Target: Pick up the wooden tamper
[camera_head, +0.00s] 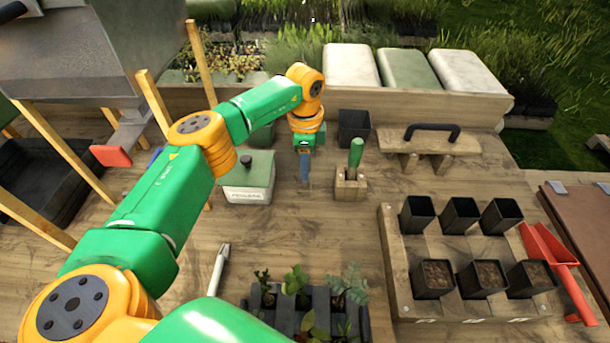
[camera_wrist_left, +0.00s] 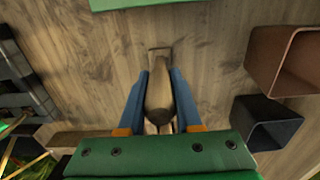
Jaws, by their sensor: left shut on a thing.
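My left gripper (camera_head: 305,181) points down at the back middle of the wooden table. In the left wrist view its two blue fingers (camera_wrist_left: 159,92) are shut on a tapered wooden piece, which I take to be the wooden tamper (camera_wrist_left: 159,95). The fingers press on both sides of it, and its rounded end shows between them. In the head view the tamper is hidden by the gripper, so I cannot tell whether it is clear of the table. My right gripper is not in view.
Close right of the gripper stand a black pot (camera_head: 353,128) and a green-handled tool (camera_head: 356,152) in a wooden block. A green-lidded box (camera_head: 248,178) is at left. A pot rack (camera_head: 400,285) stands front right, and seedlings (camera_head: 295,280) stand in front. Bare table lies between.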

